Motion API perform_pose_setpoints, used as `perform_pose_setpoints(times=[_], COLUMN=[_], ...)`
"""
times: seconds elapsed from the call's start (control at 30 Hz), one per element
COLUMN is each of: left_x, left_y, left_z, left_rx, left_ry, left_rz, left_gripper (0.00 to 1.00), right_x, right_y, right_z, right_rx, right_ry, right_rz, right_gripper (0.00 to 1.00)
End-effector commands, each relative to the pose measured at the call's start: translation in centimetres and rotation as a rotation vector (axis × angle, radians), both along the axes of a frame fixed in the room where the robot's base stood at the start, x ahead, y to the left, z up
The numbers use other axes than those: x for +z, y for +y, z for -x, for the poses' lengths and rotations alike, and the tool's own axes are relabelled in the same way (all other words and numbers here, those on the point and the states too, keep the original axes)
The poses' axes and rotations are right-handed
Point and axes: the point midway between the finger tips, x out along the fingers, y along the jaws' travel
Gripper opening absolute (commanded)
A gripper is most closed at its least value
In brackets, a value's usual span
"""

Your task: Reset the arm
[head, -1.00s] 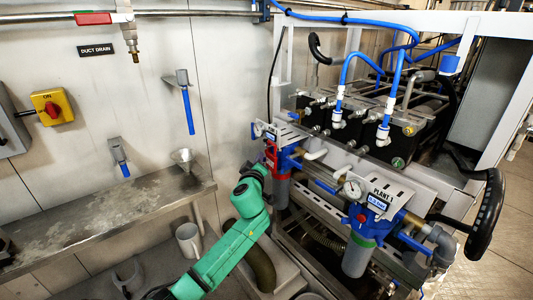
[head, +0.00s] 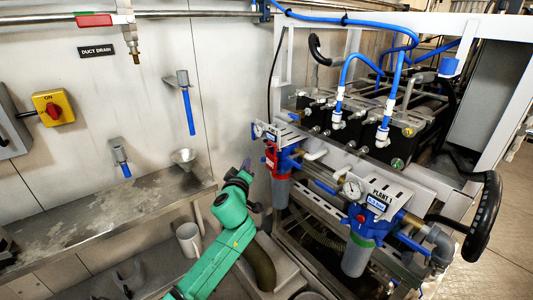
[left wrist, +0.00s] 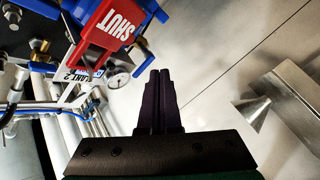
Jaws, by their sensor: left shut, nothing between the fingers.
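My left arm is green and comes up from the bottom of the head view. Its gripper (head: 246,166) is to the left of the red and blue filter unit (head: 277,157). In the left wrist view the dark fingers of my left gripper (left wrist: 160,74) are together with nothing between them. A red block marked SHUT (left wrist: 112,24) is at the upper left of the fingers there, apart from them. My right gripper is not in view.
A steel shelf (head: 75,230) with a funnel (head: 183,157) runs along the wall at left. The PLANT 1 filter unit (head: 362,225) stands at right. A gauge (left wrist: 119,77) is close to the fingers' left. A grey mug (head: 189,239) is below the shelf.

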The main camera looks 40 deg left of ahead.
Motion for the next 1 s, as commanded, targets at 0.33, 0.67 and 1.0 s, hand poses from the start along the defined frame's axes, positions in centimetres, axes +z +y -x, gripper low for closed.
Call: perform_pose_setpoints(times=[0.33,0.67,1.0], left_x=[-0.2,-21.9,-47.7], left_y=[0.0,-2.2,-9.9], left_z=[0.0,2.6,20.5], left_rx=[-0.001,-0.178,-0.657], left_ry=[0.005,0.548,1.169], left_rz=[-0.001,-0.153,-0.352], left_gripper=[0.0,0.0,0.0], right_x=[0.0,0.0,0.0], right_y=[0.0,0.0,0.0], right_z=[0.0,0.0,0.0], right_rx=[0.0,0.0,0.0], right_ry=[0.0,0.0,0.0], right_rz=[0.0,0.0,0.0], right_gripper=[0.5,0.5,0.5])
